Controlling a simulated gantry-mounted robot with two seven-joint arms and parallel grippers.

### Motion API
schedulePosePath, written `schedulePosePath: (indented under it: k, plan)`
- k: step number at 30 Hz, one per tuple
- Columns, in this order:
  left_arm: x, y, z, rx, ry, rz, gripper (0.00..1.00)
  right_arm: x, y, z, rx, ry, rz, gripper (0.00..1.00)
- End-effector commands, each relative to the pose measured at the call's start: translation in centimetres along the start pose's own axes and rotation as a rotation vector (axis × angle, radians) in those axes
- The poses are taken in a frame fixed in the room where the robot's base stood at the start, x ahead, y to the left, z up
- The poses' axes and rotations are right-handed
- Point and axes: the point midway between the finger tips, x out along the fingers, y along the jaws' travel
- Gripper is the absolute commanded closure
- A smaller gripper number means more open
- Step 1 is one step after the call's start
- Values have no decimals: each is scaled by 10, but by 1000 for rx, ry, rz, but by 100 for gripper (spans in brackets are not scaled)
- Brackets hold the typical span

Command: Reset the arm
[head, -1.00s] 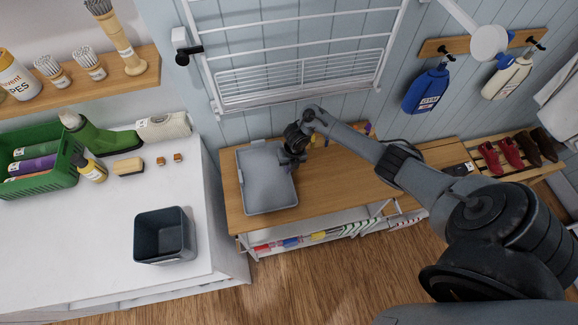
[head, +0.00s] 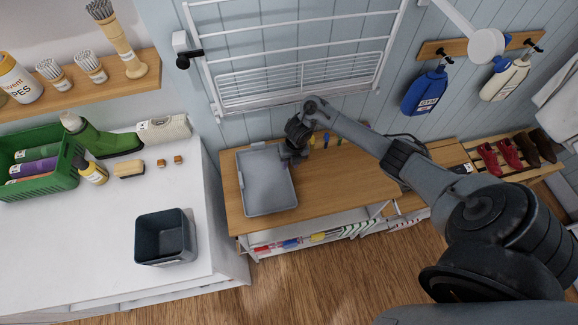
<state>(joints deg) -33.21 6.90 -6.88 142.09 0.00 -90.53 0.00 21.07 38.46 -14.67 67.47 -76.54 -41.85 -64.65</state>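My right arm comes in from the lower right and reaches over the wooden bench (head: 330,172). My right gripper (head: 291,157) points down at the right rim of the grey tray (head: 268,185), near its far right corner. The fingers are dark and small here, and I cannot tell whether they are open or shut or touch the rim. The tray lies flat on the bench and looks empty. My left gripper is out of view.
A white drying rack (head: 300,80) hangs on the wall behind the bench. Shoes (head: 510,153) stand at right.

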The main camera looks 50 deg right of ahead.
Motion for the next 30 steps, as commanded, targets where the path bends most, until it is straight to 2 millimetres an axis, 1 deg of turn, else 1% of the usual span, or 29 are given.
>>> schedulePosePath:
  k: [1, 3, 7, 10, 15, 17, 20, 23, 24, 26, 27, 28, 29, 30]
  plan:
    - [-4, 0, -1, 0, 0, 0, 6, -12, 0, 1, -3, -3, 0, 67]
    - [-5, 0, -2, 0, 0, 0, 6, -24, 0, 1, -3, -3, 0, 67]
    - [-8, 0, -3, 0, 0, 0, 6, -44, 0, 1, -2, -3, -1, 67]
    - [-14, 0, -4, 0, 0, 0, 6, -56, 0, 1, -2, -2, -1, 67]
    - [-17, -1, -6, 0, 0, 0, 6, -64, 1, -1, 1, -1, 1, 67]
    - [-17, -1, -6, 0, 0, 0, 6, -62, 5, -4, 8, -7, 5, 67]
    - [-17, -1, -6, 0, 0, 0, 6, -51, 20, -15, 44, -36, 26, 67]
    - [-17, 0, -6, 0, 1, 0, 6, -34, 50, -38, 136, -91, 77, 67]
    - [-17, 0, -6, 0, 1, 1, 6, -28, 65, -52, 197, -118, 107, 67]
    - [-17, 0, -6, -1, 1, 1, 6, -23, 87, -76, 320, -155, 162, 67]
    - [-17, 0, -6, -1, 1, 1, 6, -23, 101, -94, 426, -175, 205, 67]
    - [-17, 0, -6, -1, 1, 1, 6, -25, 110, -108, 516, -186, 235, 67]
    - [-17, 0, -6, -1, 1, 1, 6, -29, 117, -121, 615, -194, 268, 67]
    - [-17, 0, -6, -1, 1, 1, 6, -37, 124, -139, 759, -199, 306, 67]
